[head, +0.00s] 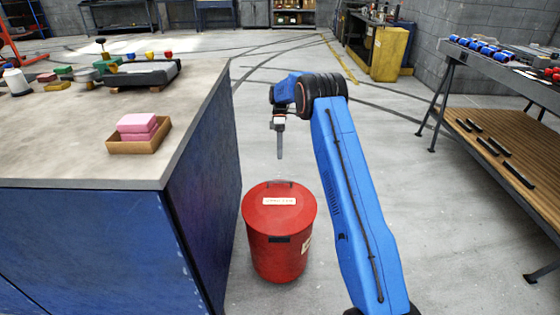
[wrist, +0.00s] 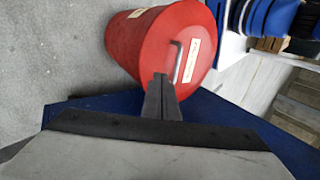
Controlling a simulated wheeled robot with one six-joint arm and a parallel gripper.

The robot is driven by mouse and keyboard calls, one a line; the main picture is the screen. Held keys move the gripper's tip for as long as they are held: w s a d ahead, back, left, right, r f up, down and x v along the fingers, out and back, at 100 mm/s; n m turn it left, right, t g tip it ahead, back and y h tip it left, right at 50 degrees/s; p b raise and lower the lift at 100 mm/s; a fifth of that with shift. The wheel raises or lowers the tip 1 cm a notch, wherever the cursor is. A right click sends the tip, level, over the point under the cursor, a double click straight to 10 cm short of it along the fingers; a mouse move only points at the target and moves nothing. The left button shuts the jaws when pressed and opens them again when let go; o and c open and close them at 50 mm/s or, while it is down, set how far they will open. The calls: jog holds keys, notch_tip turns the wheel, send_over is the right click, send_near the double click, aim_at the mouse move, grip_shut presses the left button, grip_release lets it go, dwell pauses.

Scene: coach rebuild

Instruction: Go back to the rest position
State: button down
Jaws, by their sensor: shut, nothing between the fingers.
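My gripper (head: 280,150) hangs from the end of my blue arm, pointing down above a red lidded can. It is shut and empty. In the wrist view, my gripper (wrist: 160,85) shows its fingers together, in front of the can's lid. The red can (head: 275,245) stands upright on the floor beside the blue cabinet. Its lid is on and carries a white label and a thin metal handle. The can (wrist: 130,45) also shows in the wrist view, with the handle partly behind the fingertips. The fingertips appear apart from the lid in the head view.
A blue cabinet (head: 195,165) with a grey top stands left, bearing a wooden tray (head: 123,148) with pink blocks, a black tray (head: 140,78) and several small items. A workbench (head: 510,85) with a wooden lower shelf stands right. A yellow cabinet (head: 388,52) stands farther back. The middle floor is clear.

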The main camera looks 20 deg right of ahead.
jog(key=s+r+m+t, duration=0.15)
jog(key=s+r, duration=0.25)
jog(key=r, duration=0.5)
jog(key=s+r+m+t, duration=0.15)
jog(key=s+r, duration=0.25)
jog(key=r, duration=0.5)
jog(key=s+a+r+m+t+h, duration=0.1)
jog(key=s+r+m, duration=0.1)
jog(key=s+r, duration=0.35)
jog(key=s+a+r+m+t, duration=0.1)
jog(key=s+r+m, duration=0.15)
jog(key=s, duration=0.55)
jog(key=s+r+m+t, duration=0.3)
jog(key=s, duration=1.4)
jog(key=s+f+m+t, duration=0.1)
jog(key=s+f+m, duration=0.1)
jog(key=s, duration=0.6)
jog(key=s+f+m+t+h, duration=0.1)
jog(key=s+f+m+t, duration=0.1)
jog(key=s+f, duration=0.3)
jog(key=s, duration=0.4)
jog(key=shift+s+a+f+t, duration=0.15)
jog(key=shift+s+a+t, duration=0.1)
jog(key=shift+s+t, duration=0.05)
